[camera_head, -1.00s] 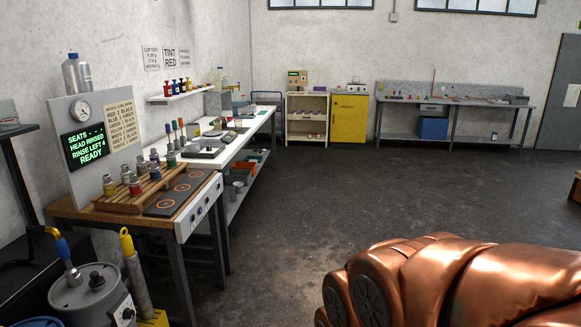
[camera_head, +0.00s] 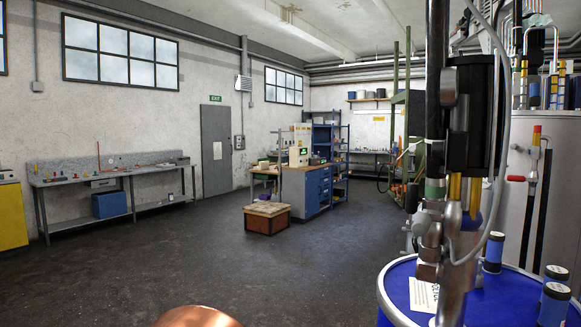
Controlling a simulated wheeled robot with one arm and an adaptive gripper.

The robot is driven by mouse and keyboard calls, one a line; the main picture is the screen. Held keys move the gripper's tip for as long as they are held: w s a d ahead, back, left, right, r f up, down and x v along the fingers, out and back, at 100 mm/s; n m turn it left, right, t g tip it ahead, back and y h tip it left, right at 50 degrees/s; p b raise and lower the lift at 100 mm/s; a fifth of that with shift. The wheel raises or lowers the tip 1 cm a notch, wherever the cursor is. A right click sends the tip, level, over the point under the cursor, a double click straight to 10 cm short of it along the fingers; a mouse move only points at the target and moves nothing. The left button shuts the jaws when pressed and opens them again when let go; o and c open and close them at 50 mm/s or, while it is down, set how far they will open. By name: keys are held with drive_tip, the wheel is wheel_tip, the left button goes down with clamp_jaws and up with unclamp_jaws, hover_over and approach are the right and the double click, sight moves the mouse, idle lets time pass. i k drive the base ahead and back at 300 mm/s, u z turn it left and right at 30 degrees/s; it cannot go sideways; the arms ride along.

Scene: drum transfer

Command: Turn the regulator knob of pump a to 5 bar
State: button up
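A drum pump (camera_head: 470,120) with a black upper body, metal fittings and a clear hose stands close at the right in the head view. It rises from a blue drum (camera_head: 400,290) with a pale rim. I cannot tell whether this is pump a; no pump letter is readable. No regulator knob or pressure scale can be made out. My gripper is not in view; only a copper-coloured part of my arm shows at the bottom edge.
A large grey tank (camera_head: 520,205) with a red-handled valve stands behind. A low wooden crate (camera_head: 267,217) and blue cabinet (camera_head: 305,190) stand mid-room. The floor (camera_head: 200,260) at left centre is clear.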

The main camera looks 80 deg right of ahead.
sight(438, 150)
drive_tip(key=z, duration=3.8)
drive_tip(key=i, duration=0.5)
drive_tip(key=z, duration=1.95)
drive_tip(key=k, duration=1.2)
drive_tip(key=u, duration=2.1)
drive_tip(key=i, duration=0.15)
drive_tip(key=z, duration=0.1)
